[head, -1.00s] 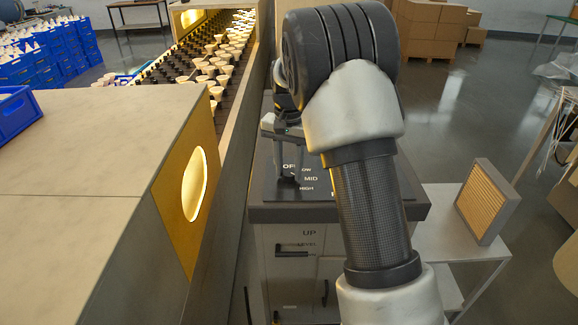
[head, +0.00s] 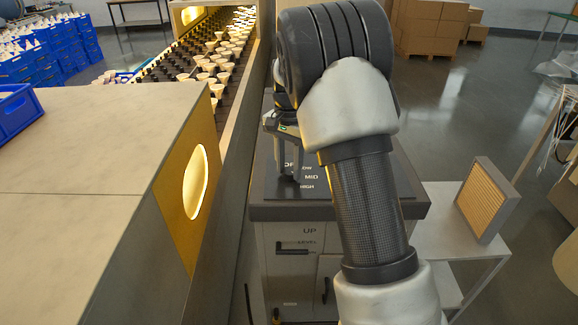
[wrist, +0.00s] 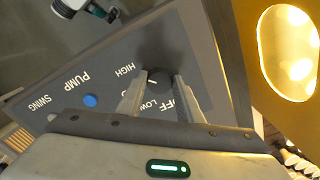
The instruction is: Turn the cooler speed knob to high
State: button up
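The cooler speed knob (wrist: 157,76) is dark and round, on the dark control panel (wrist: 205,60) in the wrist view. OFF, LOW and HIGH labels show around it; the MID label is partly covered by a finger there but shows in the head view. My gripper (wrist: 160,82) has one finger on each side of the knob, its tips against the knob's sides with no clear gap. In the head view my gripper (head: 290,172) points down at the panel, and its fingers hide the knob. Which label the knob points to cannot be told.
A blue button (wrist: 90,101) sits by the PUMP and SWING labels on the panel. A side table (head: 440,215) with a filter panel (head: 487,200) stands on the right.

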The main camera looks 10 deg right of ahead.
aim_at(289, 171)
jog(key=o, duration=0.4)
jog(key=shift+r, duration=0.1)
notch_tip(289, 171, up, 17)
jog(key=shift+r, duration=0.15)
dwell(0.4)
